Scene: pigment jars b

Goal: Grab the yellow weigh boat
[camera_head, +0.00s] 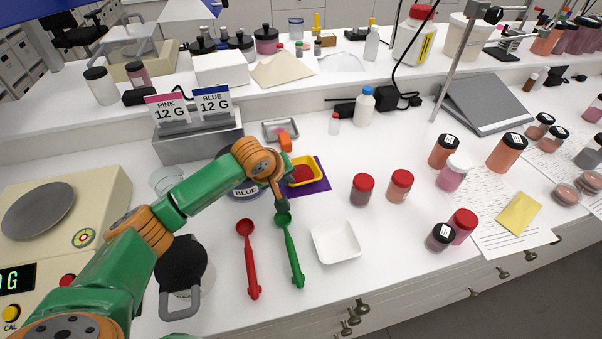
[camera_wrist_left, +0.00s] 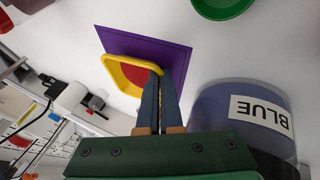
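The yellow weigh boat (camera_head: 318,170) holds red powder and sits over a purple square mat (camera_head: 318,189) near the middle of the bench. My left gripper (camera_head: 286,178) is at its left side in the head view. In the left wrist view, the two fingers of the left gripper (camera_wrist_left: 162,74) are close together with one side wall of the yellow weigh boat (camera_wrist_left: 118,73) between them. The fingers hide part of that wall. I cannot tell whether the boat touches the mat. My right gripper is in neither view.
A jar labelled BLUE (camera_wrist_left: 240,115) stands close beside the left gripper. A red scoop (camera_head: 249,260), a green scoop (camera_head: 293,260) and a white weigh boat (camera_head: 336,243) lie in front. Red-lidded jars (camera_head: 362,190) stand to the right. A small metal tray (camera_head: 281,130) lies behind.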

